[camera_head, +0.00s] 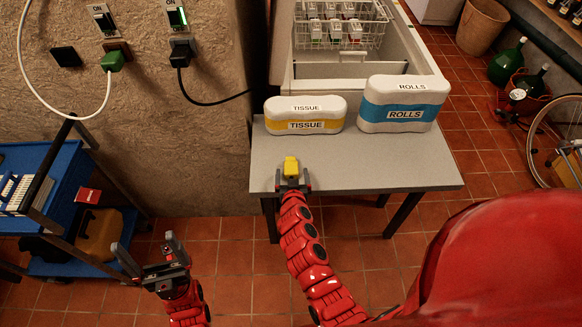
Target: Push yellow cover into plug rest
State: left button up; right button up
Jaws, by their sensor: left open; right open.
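A small yellow block (291,166), which looks like the yellow cover, is at the left front part of the grey table (360,176). My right gripper (292,174) is open, with its fingers on either side of the block; I cannot tell whether they touch it. My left gripper (146,244) is open and empty, low over the tiled floor at the left. A black square piece (67,56) on the wall may be the plug rest, but I cannot tell for sure.
A green plug (113,61) and a black plug (182,52) sit at the wall. A tissue pack (305,108) and a rolls pack (402,98) stand at the table's back. A blue cart (62,172) is at the left. The table's front right is clear.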

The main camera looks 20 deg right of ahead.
aim_at(291, 170)
jog(key=shift+x, duration=2.4)
jog(key=shift+a, duration=0.15)
jog(key=c, duration=1.5)
jog(key=shift+r+p, duration=0.1)
jog(key=shift+p, duration=0.2)
